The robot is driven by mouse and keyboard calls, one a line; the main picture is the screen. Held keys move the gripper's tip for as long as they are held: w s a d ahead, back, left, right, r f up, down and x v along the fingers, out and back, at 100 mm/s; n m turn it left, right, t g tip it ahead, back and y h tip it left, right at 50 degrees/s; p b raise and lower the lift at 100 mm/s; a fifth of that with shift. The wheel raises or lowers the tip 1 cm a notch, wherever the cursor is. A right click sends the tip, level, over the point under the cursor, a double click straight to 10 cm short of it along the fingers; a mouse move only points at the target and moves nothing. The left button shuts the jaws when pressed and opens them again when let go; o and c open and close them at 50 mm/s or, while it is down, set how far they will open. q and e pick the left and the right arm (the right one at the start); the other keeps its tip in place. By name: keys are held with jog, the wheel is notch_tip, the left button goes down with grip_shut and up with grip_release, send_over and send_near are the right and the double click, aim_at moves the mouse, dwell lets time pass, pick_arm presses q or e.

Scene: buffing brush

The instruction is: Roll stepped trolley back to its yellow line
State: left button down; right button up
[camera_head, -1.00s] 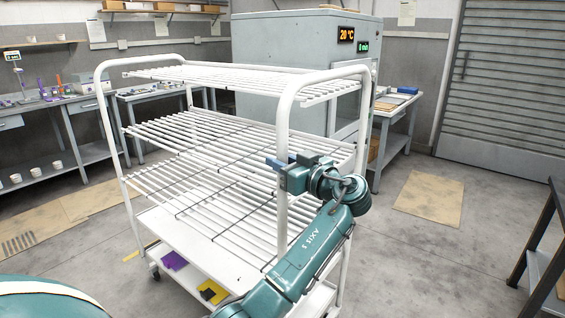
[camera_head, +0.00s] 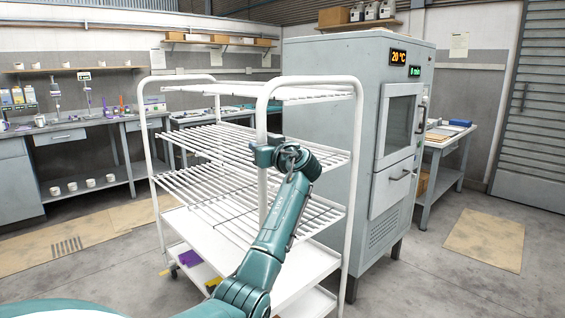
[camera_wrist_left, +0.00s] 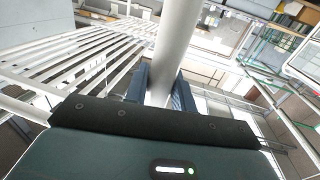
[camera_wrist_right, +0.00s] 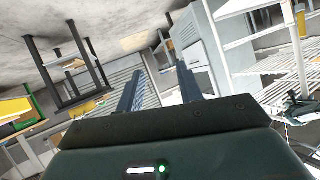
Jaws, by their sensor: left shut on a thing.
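The white stepped trolley (camera_head: 347,215) stands upright in the middle of the head view, with wire shelves, a solid lower deck and casters. My left gripper (camera_head: 264,155) is shut on its near upright post; in the left wrist view the fingers sit on both sides of this white post (camera_wrist_left: 172,50).
A tall grey oven cabinet (camera_head: 335,130) stands close behind and right of the trolley. Workbenches (camera_head: 70,137) line the left wall, and a side table (camera_head: 450,150) stands right of the oven. Floor is open at right, around a cardboard sheet (camera_head: 485,238).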

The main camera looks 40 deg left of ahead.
pick_arm(q)
jog(key=a+b, duration=0.1)
jog(key=a, duration=0.5)
jog(key=shift+w+r, duration=0.15)
jog(key=shift+r, duration=0.05)
pick_arm(e)
jog(key=shift+d+r+t, duration=0.15)
jog(key=shift+d+t, duration=0.25)
jog(key=shift+d, duration=0.05)
pick_arm(q)
jog(key=c, duration=1.6)
grip_release()
jog(key=o, duration=0.4)
jog(key=shift+a+f, duration=0.15)
pick_arm(e)
jog(key=shift+a, duration=0.1)
